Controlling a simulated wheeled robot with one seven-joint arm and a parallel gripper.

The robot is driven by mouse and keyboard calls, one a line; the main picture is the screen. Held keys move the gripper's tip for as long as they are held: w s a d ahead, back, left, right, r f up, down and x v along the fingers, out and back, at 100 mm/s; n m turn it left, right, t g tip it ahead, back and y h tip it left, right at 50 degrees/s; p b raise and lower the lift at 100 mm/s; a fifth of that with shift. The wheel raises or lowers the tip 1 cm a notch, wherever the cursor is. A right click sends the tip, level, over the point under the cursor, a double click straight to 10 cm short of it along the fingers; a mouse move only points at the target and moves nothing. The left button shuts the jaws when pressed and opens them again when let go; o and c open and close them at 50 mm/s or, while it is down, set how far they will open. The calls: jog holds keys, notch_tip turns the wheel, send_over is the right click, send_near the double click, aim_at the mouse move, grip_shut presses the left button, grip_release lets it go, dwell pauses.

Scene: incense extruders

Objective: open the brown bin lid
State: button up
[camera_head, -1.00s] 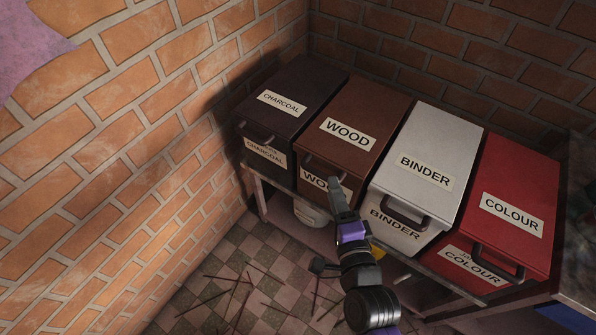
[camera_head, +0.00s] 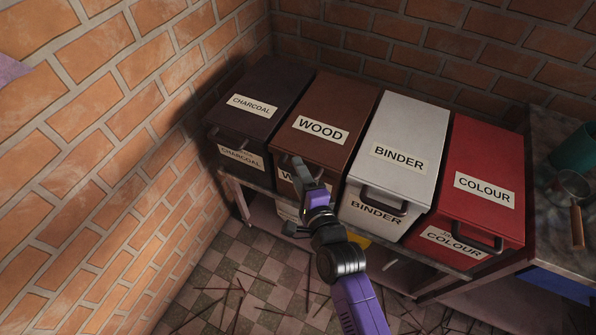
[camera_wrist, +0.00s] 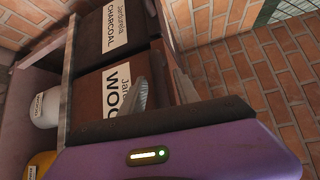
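The brown bin (camera_head: 338,98), labelled WOOD, stands second from the left in a row of bins. Its lid is shut. My gripper (camera_head: 298,162) is at the upper front of this bin, by the lid's dark front handle, and partly hides the handle and front label. In the wrist view, the two fingers of my gripper (camera_wrist: 154,66) stand apart with a gap between them, in front of the brown bin (camera_wrist: 97,84). I see nothing held. I cannot tell whether a finger touches the handle.
A dark charcoal bin (camera_head: 262,90) stands to the left, a white binder bin (camera_head: 412,120) and a red colour bin (camera_head: 490,155) to the right. Brick walls close in behind and left. A table (camera_head: 555,240) with a wooden-handled tool (camera_head: 577,222) is at right. Sticks litter the floor.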

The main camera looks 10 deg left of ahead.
jog(key=shift+w, duration=0.1)
grip_shut()
dwell(1.4)
